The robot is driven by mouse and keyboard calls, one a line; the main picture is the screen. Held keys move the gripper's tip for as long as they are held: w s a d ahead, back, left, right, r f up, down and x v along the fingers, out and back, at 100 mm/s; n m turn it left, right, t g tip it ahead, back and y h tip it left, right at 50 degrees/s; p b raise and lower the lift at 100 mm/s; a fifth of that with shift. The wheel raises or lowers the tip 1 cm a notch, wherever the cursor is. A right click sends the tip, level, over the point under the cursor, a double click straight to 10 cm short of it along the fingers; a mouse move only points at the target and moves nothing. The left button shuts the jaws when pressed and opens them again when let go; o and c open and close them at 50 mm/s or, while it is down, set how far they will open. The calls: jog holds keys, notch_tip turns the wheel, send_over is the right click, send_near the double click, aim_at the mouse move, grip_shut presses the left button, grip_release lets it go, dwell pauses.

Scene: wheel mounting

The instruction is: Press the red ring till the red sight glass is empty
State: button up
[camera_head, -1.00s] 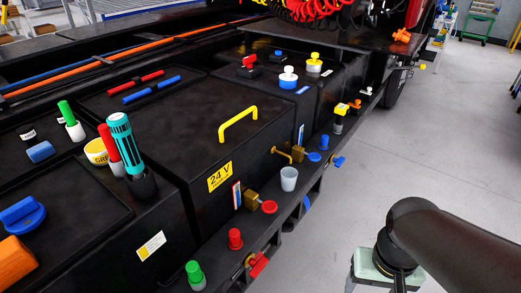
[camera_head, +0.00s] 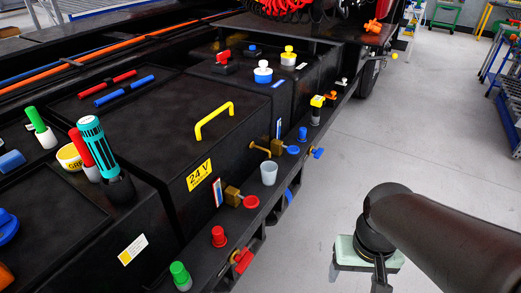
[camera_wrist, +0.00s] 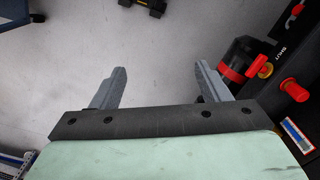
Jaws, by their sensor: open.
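My gripper (camera_wrist: 160,72) is open and empty in the wrist view, its two grey fingers apart over bare floor. In the head view its pale green body (camera_head: 352,252) is right of the black chassis, clear of it. A red ring-like disc (camera_head: 251,202) sits on a brass block at the chassis edge. Beside that block is an upright red, white and blue strip, likely the red sight glass (camera_head: 217,192); a similar strip (camera_wrist: 297,135) shows at the wrist view's right edge. Another red band (camera_wrist: 232,76) circles a black cylinder right of my fingers. I cannot tell which red part is the ring.
A red knob (camera_head: 218,238), a green knob (camera_head: 180,276) and a translucent cup (camera_head: 269,173) stand along the chassis ledge. A yellow handle (camera_head: 214,120) rises from the black box. Open floor lies to the right, with a blue rack (camera_head: 505,110) at the far right.

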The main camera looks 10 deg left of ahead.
jog(key=shift+c, duration=0.2)
jog(key=shift+w+r, duration=0.1)
jog(key=c, duration=0.6)
jog(key=shift+w+a+r+n+p, duration=0.25)
jog(key=shift+w+r+n, duration=0.1)
jog(key=shift+w+n, duration=0.3)
jog(key=shift+w+a+r+n+p, duration=0.1)
jog(key=shift+w+a+r+n, duration=0.2)
jog(key=shift+w+n, duration=0.3)
grip_shut()
jog(key=w+a+r+n+p, duration=0.35)
jog(key=w+a+n, duration=0.35)
jog(key=w+n, duration=0.55)
jog(key=w+a+n+p, duration=0.2)
jog(key=w+a+n, duration=1)
jog(key=a+n, duration=0.4)
jog(key=shift+a+f, duration=0.25)
jog(key=shift+a, duration=0.2)
